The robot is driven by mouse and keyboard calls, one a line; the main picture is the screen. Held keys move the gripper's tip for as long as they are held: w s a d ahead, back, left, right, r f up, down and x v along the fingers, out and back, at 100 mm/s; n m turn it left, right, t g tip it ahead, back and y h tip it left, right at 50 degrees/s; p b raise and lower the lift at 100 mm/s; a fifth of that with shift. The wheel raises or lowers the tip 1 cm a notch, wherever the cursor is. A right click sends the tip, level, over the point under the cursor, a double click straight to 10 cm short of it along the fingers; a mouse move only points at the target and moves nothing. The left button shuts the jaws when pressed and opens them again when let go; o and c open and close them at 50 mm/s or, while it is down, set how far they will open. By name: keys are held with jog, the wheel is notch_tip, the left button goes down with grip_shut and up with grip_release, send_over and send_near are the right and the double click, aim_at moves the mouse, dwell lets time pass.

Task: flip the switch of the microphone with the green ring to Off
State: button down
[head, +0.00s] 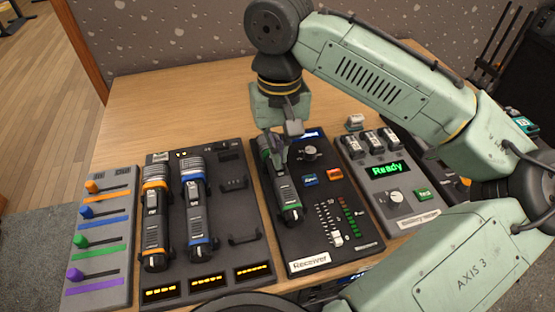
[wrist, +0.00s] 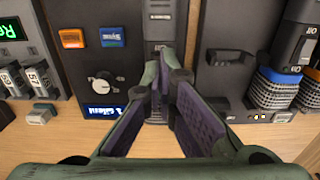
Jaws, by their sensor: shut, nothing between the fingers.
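The microphone with the green ring (head: 287,192) lies in the dark Receiver panel (head: 330,262). Its green ring shows near its lower end in the head view, and my gripper partly covers its upper end. Its dark body (wrist: 160,20) also shows in the wrist view, just beyond my fingertips. My gripper (head: 283,137) is shut and empty, over the upper part of this microphone; whether it touches is unclear. The fingertips (wrist: 165,78) come together in the wrist view. I cannot read the switch position.
Microphones with an orange ring (head: 155,215) and a blue ring (head: 196,205) lie in the charger panel to the left. A fader board (head: 100,250) stands at far left. A battery station (head: 395,185) reading "Ready" stands right. Bare wooden table (head: 190,95) lies behind.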

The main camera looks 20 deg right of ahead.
jog(key=shift+f+b, duration=0.45)
jog(key=shift+f, duration=0.4)
jog(key=shift+r, duration=0.1)
notch_tip(320, 180, up, 7)
jog(key=p, duration=0.7)
dwell(0.8)
